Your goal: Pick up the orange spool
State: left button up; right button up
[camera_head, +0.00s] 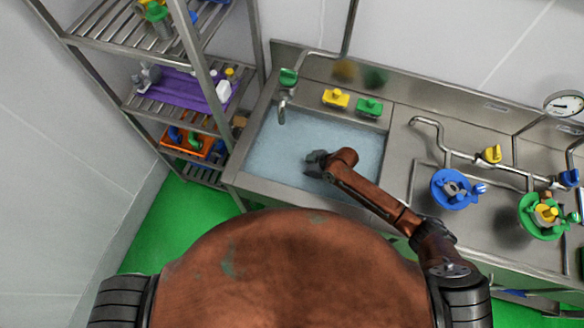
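I cannot clearly make out an orange spool. An orange tray or mat (200,153) lies on the low shelf at the left, with a blue and a green item on it, too small to identify surely. My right gripper (310,164), dark grey, hangs over the water-filled sink basin, well to the right of that shelf. Its two fingers look spread and nothing shows between them. My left gripper is not in view.
The metal shelf rack (212,75) holds a purple mat (180,92) with small bottles. The sink (262,132) has a tap and yellow (336,98) and green (369,107) pieces behind it. Pipes and blue and green valves crowd the right counter. Green floor (165,222) is clear at lower left.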

jog(key=shift+c, duration=0.7)
grip_shut()
